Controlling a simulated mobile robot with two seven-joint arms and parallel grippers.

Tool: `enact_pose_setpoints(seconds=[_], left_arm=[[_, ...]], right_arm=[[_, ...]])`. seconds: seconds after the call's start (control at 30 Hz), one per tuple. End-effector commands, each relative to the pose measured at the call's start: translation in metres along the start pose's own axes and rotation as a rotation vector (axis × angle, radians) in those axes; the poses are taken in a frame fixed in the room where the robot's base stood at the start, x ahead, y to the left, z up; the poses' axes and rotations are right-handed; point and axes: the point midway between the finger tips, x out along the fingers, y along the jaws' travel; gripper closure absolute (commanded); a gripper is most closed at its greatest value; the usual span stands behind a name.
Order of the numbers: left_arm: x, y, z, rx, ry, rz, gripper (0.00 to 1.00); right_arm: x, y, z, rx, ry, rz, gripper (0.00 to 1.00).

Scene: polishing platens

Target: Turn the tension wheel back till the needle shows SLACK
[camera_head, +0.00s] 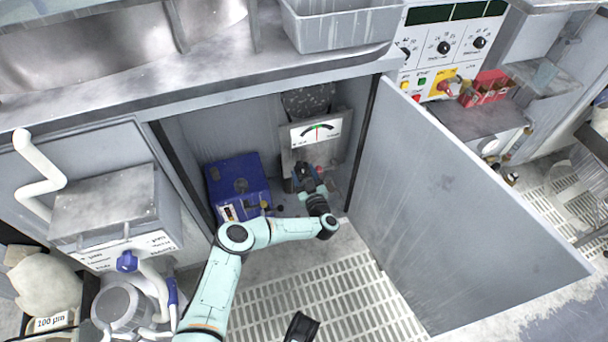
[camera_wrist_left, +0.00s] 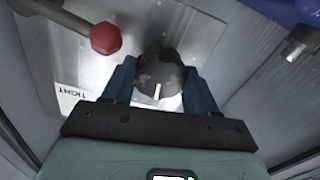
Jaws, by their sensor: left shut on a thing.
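The tension wheel is a dark, lobed knob (camera_wrist_left: 160,70) with a white mark, on a pale metal plate in the left wrist view. My left gripper (camera_head: 306,180) is shut on it, one finger on either side; in the left wrist view the gripper (camera_wrist_left: 160,90) frames the knob. Beside it the plate (camera_wrist_left: 72,90) shows the word TIGHT.
A red-balled lever (camera_wrist_left: 106,38) stands close to the knob. A blue box (camera_head: 238,182) sits left of the gripper inside the cabinet. The open grey door (camera_head: 450,200) bounds the right side. Slotted floor grating (camera_head: 340,290) lies in front.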

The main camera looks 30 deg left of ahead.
Motion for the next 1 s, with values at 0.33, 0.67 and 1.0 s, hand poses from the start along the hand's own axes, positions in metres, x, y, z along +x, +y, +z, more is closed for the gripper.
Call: enact_pose_setpoints(seconds=[0.33,0.67,1.0], left_arm=[[0.001,0.001,-0.002,-0.14,-0.001,0.001,0.73],[0.001,0.001,0.001,-0.404,-0.006,0.0,0.73],[0.001,0.002,0.002,-0.612,-0.007,0.0,0.73]], right_arm=[[-0.022,-0.021,-0.023,-0.025,0.087,-0.039,1.0],[-0.029,-0.029,-0.033,-0.034,0.123,-0.055,1.0],[-0.03,-0.03,-0.034,-0.035,0.126,-0.056,1.0]])
